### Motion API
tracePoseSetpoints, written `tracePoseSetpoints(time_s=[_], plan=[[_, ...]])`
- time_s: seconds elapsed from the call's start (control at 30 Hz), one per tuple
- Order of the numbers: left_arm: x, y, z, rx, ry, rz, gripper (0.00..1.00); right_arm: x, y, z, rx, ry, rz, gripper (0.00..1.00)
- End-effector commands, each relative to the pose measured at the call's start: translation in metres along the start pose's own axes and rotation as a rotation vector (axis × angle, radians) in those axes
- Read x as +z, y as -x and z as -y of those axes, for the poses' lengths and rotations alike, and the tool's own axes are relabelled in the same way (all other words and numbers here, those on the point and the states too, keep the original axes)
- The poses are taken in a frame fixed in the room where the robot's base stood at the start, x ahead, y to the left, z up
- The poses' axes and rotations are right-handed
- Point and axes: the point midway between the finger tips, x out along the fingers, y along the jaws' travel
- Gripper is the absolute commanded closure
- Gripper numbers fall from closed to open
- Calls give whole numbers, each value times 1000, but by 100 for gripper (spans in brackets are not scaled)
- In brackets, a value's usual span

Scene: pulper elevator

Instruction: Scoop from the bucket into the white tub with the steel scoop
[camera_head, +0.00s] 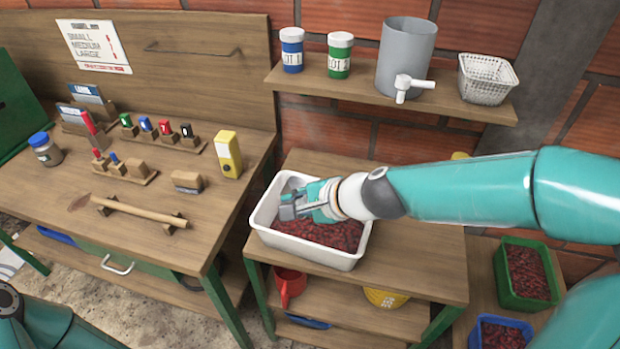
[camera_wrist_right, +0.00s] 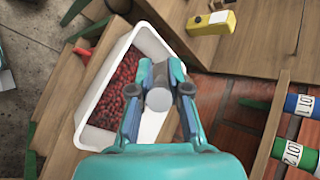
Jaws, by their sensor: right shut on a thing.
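The white tub (camera_head: 302,249) stands on the wooden stand and holds a bed of dark red cherries (camera_head: 325,232); it also shows in the right wrist view (camera_wrist_right: 97,140). My right gripper (camera_head: 306,203) is over the tub, near its back left part. It is shut on a grey metal piece that looks like the steel scoop (camera_wrist_right: 158,98), seen nearly end-on in the right wrist view. The scoop's bowl and any load in it cannot be made out. No bucket is clearly identifiable. My left gripper is out of view; only part of my left arm shows at bottom left.
A green bin (camera_head: 525,275) and a blue bin (camera_head: 502,334) with cherries stand at right. A red jug (camera_head: 289,285) and yellow container (camera_head: 385,298) sit below the tub. A shelf above holds a grey vessel (camera_head: 406,55) and a basket (camera_head: 487,78). A workbench is left.

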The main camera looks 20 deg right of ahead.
Motion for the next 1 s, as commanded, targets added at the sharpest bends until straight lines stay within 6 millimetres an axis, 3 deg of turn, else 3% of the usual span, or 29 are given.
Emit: tracePoseSetpoints(time_s=[0.03,0.3,0.4,0.63,1.0], plan=[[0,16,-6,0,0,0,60,8,2,4,18,32,-25,100],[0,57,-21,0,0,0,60,25,-17,-6,96,176,-193,100],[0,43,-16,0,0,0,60,21,-32,-18,114,224,-255,100],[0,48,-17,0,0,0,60,24,-54,-37,192,370,-418,100],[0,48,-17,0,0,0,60,23,-65,-45,230,445,-516,100]])
